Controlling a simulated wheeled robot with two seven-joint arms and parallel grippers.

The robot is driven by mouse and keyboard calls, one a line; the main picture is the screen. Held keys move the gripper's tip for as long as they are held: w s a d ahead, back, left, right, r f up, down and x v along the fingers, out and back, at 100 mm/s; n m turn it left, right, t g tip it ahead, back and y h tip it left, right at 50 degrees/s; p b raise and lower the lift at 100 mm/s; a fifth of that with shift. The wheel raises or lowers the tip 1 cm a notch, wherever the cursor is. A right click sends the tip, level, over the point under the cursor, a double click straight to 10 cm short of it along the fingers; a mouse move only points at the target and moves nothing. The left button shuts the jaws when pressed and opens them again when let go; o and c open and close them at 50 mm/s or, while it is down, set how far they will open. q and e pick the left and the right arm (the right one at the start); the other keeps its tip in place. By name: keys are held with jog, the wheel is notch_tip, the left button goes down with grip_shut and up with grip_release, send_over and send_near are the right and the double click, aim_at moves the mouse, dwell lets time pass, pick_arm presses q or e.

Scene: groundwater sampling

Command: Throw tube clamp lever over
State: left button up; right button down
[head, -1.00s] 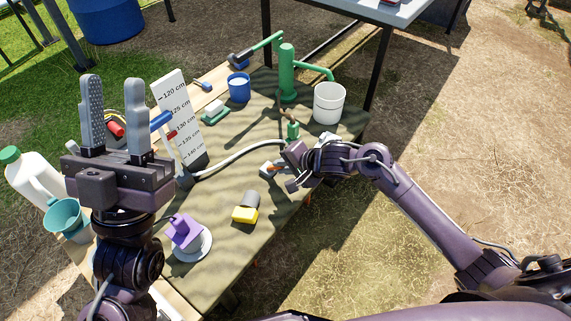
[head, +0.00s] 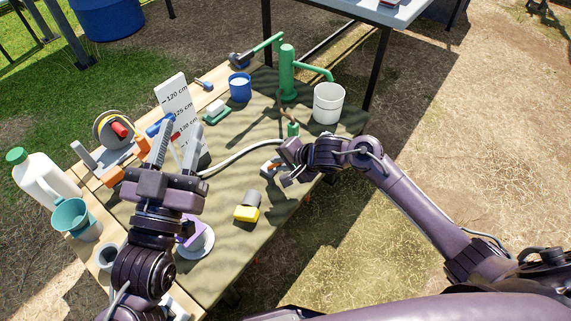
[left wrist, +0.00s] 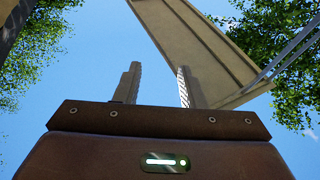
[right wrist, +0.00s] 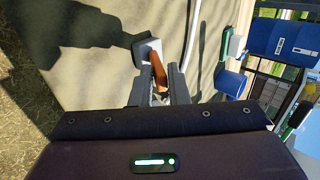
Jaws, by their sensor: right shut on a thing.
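The tube clamp (head: 270,168) is a small pale block with an orange lever on the table, beside the pale hose. In the right wrist view the orange lever (right wrist: 158,72) stands up from the pale clamp body (right wrist: 147,50). My right gripper (right wrist: 160,82) has its fingers on both sides of the lever's near end and is shut on it. In the head view my right gripper (head: 281,172) is at the clamp, partly hiding it. My left gripper (head: 176,148) points upward in front of the scale board; its fingers are apart and empty, also in the left wrist view (left wrist: 160,85).
A pale hose (head: 240,153) curves across the table. A yellow and dark block (head: 247,207) and a purple object on a white dish (head: 198,244) stand nearer. The green pump (head: 287,75), white bucket (head: 328,103) and blue cup (head: 240,88) stand behind. The scale board (head: 172,97) is by my left gripper.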

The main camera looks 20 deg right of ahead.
jog(key=c, duration=2.2)
grip_release()
jog(key=shift+w+a+r+p, duration=0.2)
jog(key=shift+w+r+p, duration=0.1)
jog(key=shift+p, duration=0.2)
pick_arm(q)
notch_tip(320, 180, down, 14)
jog(key=s+g+y+p, duration=0.1)
jog(key=s+g+y, duration=0.15)
jog(key=g, duration=0.45)
pick_arm(e)
jog(key=c, duration=2.1)
grip_release()
jog(key=shift+w+a+r, duration=0.15)
jog(key=shift+w+r, duration=0.05)
jog(key=shift+c, duration=0.2)
jog(key=shift+w+a+r+g+h+p, duration=0.15)
jog(key=shift+g+h+p, duration=0.15)
jog(key=shift+p, duration=0.25)
jog(key=shift+o, duration=0.3)
jog(key=shift+w+a+r+p, duration=0.1)
jog(key=shift+w+r+p, duration=0.1)
jog(key=shift+p, duration=0.3)
pick_arm(q)
jog(key=s+a+f+g+y, duration=0.2)
jog(key=s+f+g, duration=0.5)
jog(key=f, duration=0.5)
jog(key=shift+s+f+g+y, duration=0.25)
jog(key=shift+s+y, duration=0.3)
jog(key=shift+s, duration=0.45)
